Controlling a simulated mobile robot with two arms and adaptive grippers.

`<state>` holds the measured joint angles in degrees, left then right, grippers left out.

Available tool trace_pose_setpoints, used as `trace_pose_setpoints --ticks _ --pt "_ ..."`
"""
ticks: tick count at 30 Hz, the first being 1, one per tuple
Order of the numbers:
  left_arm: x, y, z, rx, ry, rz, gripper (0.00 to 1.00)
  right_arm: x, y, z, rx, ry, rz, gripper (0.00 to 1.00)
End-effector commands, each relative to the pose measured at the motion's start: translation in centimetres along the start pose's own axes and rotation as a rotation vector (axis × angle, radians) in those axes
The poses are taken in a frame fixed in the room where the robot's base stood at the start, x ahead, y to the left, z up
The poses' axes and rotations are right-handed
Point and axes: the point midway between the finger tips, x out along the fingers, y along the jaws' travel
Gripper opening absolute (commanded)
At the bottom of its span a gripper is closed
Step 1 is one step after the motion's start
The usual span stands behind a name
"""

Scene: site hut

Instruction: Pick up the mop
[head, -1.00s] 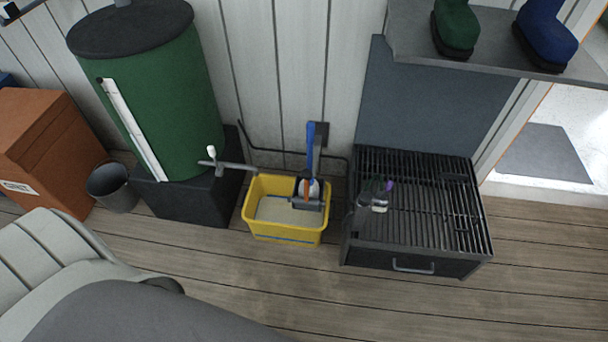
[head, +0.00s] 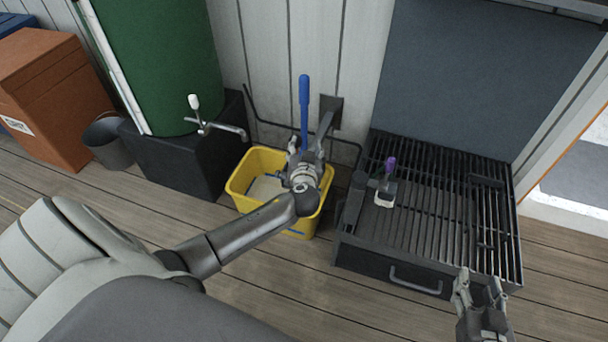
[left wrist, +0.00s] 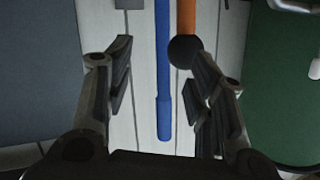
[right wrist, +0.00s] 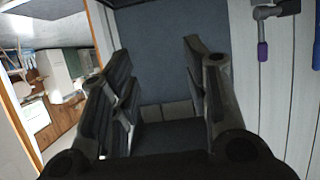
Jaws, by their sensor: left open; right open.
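The mop stands in the yellow bucket (head: 240,184); its upright blue handle (head: 304,92) rises in front of the white wall, and its lower end is hidden behind my left gripper. My left gripper (head: 307,150) is open over the bucket, at the handle. In the left wrist view, the blue handle (left wrist: 163,112) lies between the open fingers, with gaps on both sides. An orange bar with a black knob (left wrist: 186,50) is close to the right finger. My right gripper (head: 479,282) is open and empty near the front right of the grill-topped unit.
A dark bracket (head: 331,108) is on the wall behind. Floor in front is open.

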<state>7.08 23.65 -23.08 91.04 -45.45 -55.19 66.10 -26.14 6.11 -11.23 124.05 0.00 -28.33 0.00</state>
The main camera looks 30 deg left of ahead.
Motion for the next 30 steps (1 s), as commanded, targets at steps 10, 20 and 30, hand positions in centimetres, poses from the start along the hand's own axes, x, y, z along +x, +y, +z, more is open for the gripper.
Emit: trace_pose_setpoints --ticks 10,20,30 --pt "-0.8 -2.0 -8.5 -0.224 0.275 -0.094 0.5 -3.6 -0.1 -6.5 0.001 0.192 -0.002 0.44" --pt "2.8 -2.7 -10.4 -0.241 0.297 -0.1 0.5 -4.3 -0.5 -9.7 0.002 0.344 -0.011 0.44" --pt "5.2 -3.0 -11.1 -0.241 0.295 -0.099 0.5 -4.9 -0.8 -11.7 0.004 0.456 -0.017 0.44"
